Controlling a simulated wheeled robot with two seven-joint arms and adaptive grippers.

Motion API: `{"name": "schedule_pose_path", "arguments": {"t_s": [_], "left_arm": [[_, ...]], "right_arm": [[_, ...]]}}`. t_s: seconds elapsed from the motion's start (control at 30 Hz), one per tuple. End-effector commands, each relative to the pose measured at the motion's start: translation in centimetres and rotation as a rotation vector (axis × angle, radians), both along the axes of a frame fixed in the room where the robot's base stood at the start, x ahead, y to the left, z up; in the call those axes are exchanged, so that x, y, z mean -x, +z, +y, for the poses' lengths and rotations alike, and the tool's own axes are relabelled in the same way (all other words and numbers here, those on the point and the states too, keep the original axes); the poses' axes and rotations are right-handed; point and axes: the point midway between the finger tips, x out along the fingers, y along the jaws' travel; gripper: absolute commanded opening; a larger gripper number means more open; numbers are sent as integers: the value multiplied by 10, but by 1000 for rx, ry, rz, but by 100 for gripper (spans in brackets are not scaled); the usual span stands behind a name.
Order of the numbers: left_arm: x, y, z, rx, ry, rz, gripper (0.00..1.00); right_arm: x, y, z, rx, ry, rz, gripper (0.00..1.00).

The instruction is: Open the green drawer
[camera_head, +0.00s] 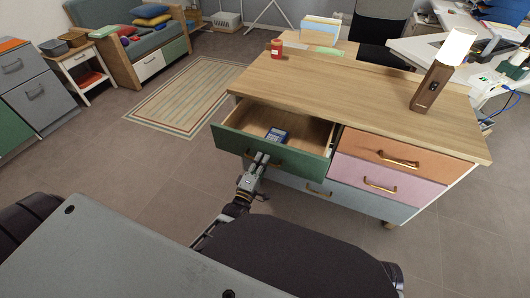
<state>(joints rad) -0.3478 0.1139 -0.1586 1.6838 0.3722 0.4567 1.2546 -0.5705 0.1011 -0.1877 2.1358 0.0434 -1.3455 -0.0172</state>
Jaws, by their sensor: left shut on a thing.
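The green drawer (225,138) is at the upper left of the wooden-topped cabinet (350,95). It stands pulled out, and its wooden inside shows. A small blue object (277,135) lies inside it. My left gripper (260,160) is at the middle of the green front, shut on the drawer's handle, which is mostly hidden behind the fingers. My right gripper is not in view.
An orange drawer (390,149), a pink drawer (365,178) and a blue-grey drawer (340,196) are shut. A red can (276,48) and a brown lamp (437,80) stand on the cabinet top. Open floor (130,185) lies to the left.

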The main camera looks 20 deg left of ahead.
Motion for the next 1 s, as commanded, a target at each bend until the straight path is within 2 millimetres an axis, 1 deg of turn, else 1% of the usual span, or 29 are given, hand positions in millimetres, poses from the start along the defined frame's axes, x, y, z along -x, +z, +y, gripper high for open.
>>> {"name": "schedule_pose_path", "arguments": {"t_s": [0.1, 0.23, 0.63, 0.67, 0.8, 0.83, 1.0], "left_arm": [[9, 0, 1, -2, -1, 3, 0], [14, 0, 1, -2, 0, 2, 0], [16, -1, 1, -1, 0, 2, 0], [16, -1, 1, -1, 0, 1, 11], [16, -1, 1, -1, 0, 1, 29], [16, -1, 1, -1, 0, 1, 32], [16, 0, 1, 0, 0, 0, 32]], "right_arm": [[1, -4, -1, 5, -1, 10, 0], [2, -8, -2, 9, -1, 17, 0], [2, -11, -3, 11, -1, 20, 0], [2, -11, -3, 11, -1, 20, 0], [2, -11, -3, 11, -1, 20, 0], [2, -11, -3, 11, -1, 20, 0], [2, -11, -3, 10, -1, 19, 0]]}}
